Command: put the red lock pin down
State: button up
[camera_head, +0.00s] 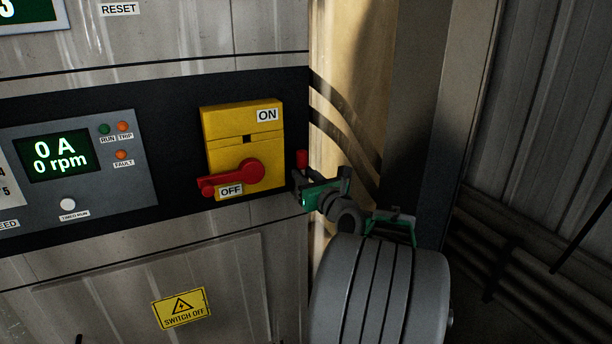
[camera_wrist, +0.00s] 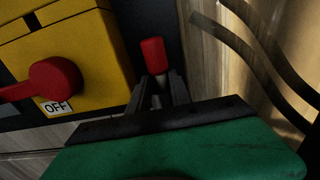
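The red lock pin (camera_head: 302,158) stands upright at the tip of my gripper (camera_head: 299,178), to the right of the yellow switch box (camera_head: 243,122). In the wrist view the red lock pin (camera_wrist: 153,55) sticks up from between the two dark fingers of my gripper (camera_wrist: 158,88), which are closed on its lower end. The pin is clear of the switch's red handle (camera_head: 238,176), which points left over the OFF label. The red handle also shows at the left of the wrist view (camera_wrist: 52,82).
The switch box sits on a dark band of the metal cabinet (camera_head: 150,240). A display panel (camera_head: 80,160) reading 0 A and 0 rpm is to its left. Dark cables (camera_head: 345,125) run behind my gripper on the right. No flat resting surface is visible near the pin.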

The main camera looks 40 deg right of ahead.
jog(key=b+v, duration=0.2)
jog(key=v, duration=1)
jog(key=w+a+f+n+g+y, duration=0.35)
jog(key=a+f+n, duration=0.25)
jog(key=a+n, duration=0.4)
jog(key=w+a+f+n+g+y, duration=0.2)
jog(key=w+a+f+n+g, duration=0.15)
jog(key=a+f+n, duration=0.5)
jog(key=s+a+f+n+g, duration=0.2)
jog(key=s+a+n, duration=0.4)
jog(key=n, duration=0.4)
jog(key=s+a+f+n+g, duration=0.3)
jog(key=s+a+n+g, duration=0.2)
jog(key=n, duration=0.5)
jog(key=s+a+h, duration=0.1)
jog(key=s+a, duration=0.1)
jog(key=a, duration=0.1)
jog(key=shift+a+f+n, duration=0.25)
jog(key=shift+n, duration=0.1)
jog(key=shift+o, duration=0.3)
jog(key=shift+d, duration=0.1)
